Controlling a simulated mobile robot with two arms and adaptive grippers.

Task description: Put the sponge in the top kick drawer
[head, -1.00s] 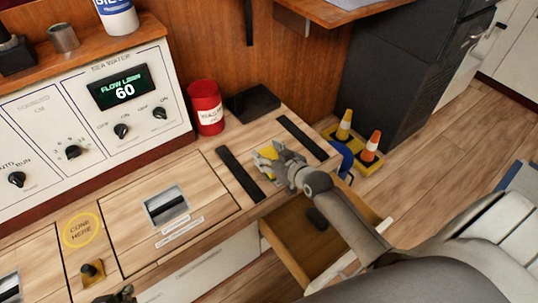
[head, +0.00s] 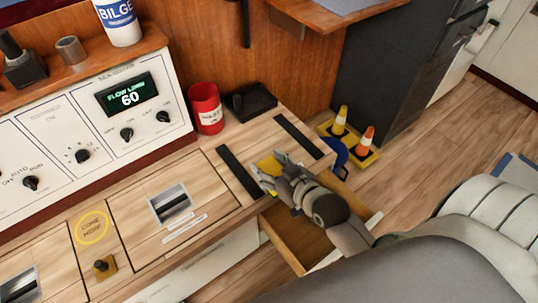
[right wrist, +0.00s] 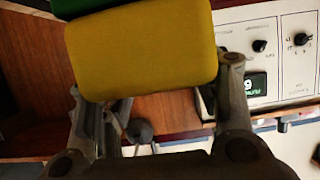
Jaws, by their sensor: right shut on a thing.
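The sponge is a yellow block with a green layer. It fills the top of the right wrist view (right wrist: 140,52), between the two fingers. In the head view its yellow part (head: 268,164) shows at the fingertips, over the counter between two black strips. My right gripper (head: 270,176) is shut on the sponge. An open wooden drawer (head: 283,240) juts out below the counter front, under my right arm. The arm hides part of its inside. My left gripper is not in view.
A red can (head: 206,108) and a black tray (head: 250,102) stand at the back of the counter. A white control panel (head: 95,130) is at the left. Small cones (head: 366,140) stand on the floor beyond the counter's end.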

